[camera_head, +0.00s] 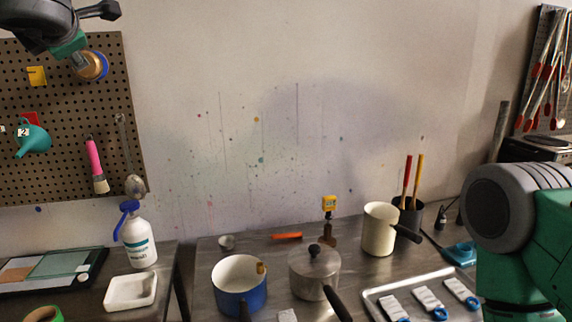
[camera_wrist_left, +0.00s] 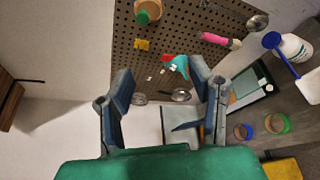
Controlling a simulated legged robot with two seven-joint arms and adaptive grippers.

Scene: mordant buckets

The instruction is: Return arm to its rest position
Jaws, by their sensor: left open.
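My left gripper (camera_wrist_left: 165,85) is open in the left wrist view. Its two dark fingers are spread apart with nothing held between them. The pegboard (camera_wrist_left: 128,60) and a teal funnel (camera_wrist_left: 180,66) show beyond the fingers. In the head view, dark parts of my left arm (camera_head: 35,22) show at the top left, in front of the upper pegboard (camera_head: 70,120). A green and grey link of my right arm (camera_head: 515,210) fills the right side of the head view. My right gripper is out of view.
A blue pot (camera_head: 238,299), a lidded steel pot (camera_head: 314,281), a cream pot (camera_head: 379,233) and a metal tray (camera_head: 372,296) stand on the steel table. A white spray bottle (camera_head: 140,250) and white dish (camera_head: 130,291) stand at the left. The air before the wall is clear.

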